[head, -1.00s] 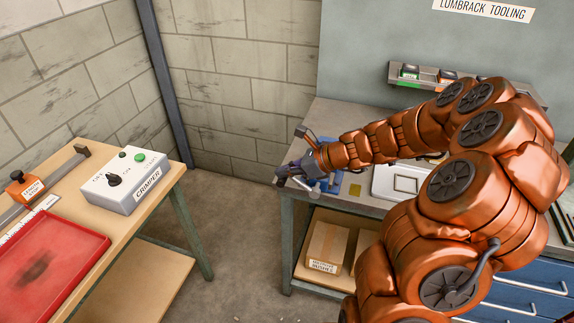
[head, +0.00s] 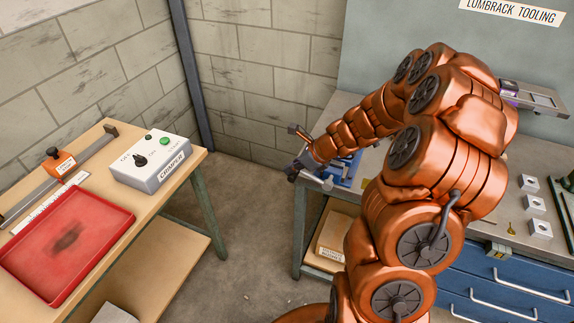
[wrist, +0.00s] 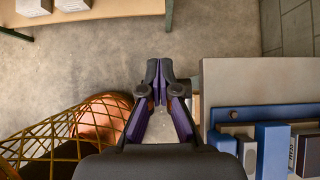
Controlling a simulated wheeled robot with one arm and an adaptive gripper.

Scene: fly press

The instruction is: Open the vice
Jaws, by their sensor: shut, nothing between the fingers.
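The vice (head: 345,168) is blue and sits at the left front corner of the grey bench, partly hidden behind my arm in the head view. In the wrist view the blue vice (wrist: 272,145) is at the lower right, with blue and grey blocks along it. How far its jaws are apart is unclear. My gripper (wrist: 160,75) is shut and empty, its dark, purple-padded fingers together at the tips. It hangs over the floor just left of the bench edge, apart from the vice.
The grey bench (wrist: 228,78) has blue drawers and a lower shelf with a cardboard box (head: 333,235). A wooden table at left carries a crimper box (head: 152,160) and a red tray (head: 65,240). A yellow mesh form (wrist: 60,135) shows at lower left. Floor between the tables is clear.

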